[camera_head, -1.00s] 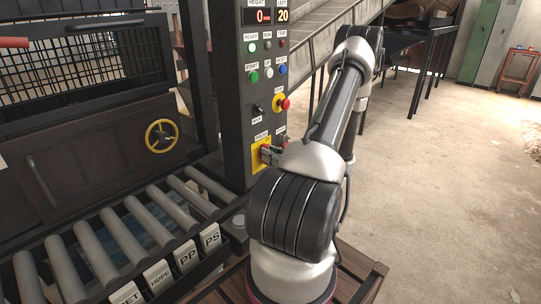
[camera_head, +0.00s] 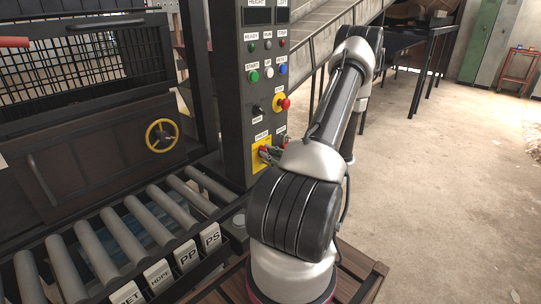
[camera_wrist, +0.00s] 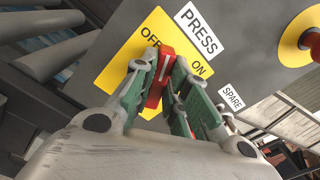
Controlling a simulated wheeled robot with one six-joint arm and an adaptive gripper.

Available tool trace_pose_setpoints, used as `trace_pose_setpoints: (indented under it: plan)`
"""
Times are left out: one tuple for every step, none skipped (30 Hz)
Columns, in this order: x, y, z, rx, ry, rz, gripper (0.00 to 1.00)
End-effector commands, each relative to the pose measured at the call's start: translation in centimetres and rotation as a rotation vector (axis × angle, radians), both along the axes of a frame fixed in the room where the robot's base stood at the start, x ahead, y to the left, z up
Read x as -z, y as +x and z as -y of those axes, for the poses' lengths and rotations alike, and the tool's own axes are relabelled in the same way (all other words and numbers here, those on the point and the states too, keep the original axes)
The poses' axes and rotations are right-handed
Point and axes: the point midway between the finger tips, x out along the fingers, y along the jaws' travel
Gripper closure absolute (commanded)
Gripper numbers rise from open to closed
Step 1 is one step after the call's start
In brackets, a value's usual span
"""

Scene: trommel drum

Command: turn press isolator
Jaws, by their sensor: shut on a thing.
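The press isolator is a red handle (camera_wrist: 163,66) on a yellow plate (camera_wrist: 125,48) marked OFF and ON, with a PRESS label beside it in the wrist view. The handle's upper end lies nearer OFF than ON. My gripper (camera_wrist: 164,78) is shut on the red handle, its green fingers on both sides of it. In the head view the yellow plate (camera_head: 256,157) sits low on the dark control column, and my gripper (camera_head: 268,153) is at it, partly hidden by my arm.
A red emergency button (camera_head: 284,103) on a yellow base sits above the plate. A SPARE label (camera_wrist: 231,96) is to the right of the plate in the wrist view. Rollers (camera_head: 122,236) lie at left. Open floor (camera_head: 440,190) lies to the right.

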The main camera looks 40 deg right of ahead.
Motion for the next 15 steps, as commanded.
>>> trace_pose_setpoints:
  plan:
    - [0.01,0.00,-0.04,0.000,-0.043,0.004,1.00]
    - [0.02,0.00,-0.06,0.000,-0.071,0.006,1.00]
    - [0.03,0.00,-0.08,-0.001,-0.109,0.009,1.00]
    - [0.05,-0.01,-0.10,-0.001,-0.138,0.012,1.00]
    - [0.06,-0.01,-0.11,-0.001,-0.165,0.014,1.00]
    - [0.08,-0.01,-0.14,-0.001,-0.204,0.017,1.00]
    - [0.10,-0.01,-0.15,-0.001,-0.232,0.019,1.00]
    - [0.10,-0.01,-0.17,-0.001,-0.260,0.021,1.00]
    - [0.13,-0.01,-0.19,-0.001,-0.299,0.024,1.00]
    - [0.15,-0.02,-0.20,-0.001,-0.327,0.027,1.00]
    - [0.16,-0.02,-0.22,-0.001,-0.355,0.029,1.00]
    - [0.18,-0.02,-0.23,-0.001,-0.394,0.032,1.00]
    - [0.19,-0.02,-0.25,-0.001,-0.422,0.034,1.00]
    - [0.21,-0.02,-0.26,-0.001,-0.450,0.036,1.00]
    - [0.24,-0.02,-0.28,-0.001,-0.487,0.039,1.00]
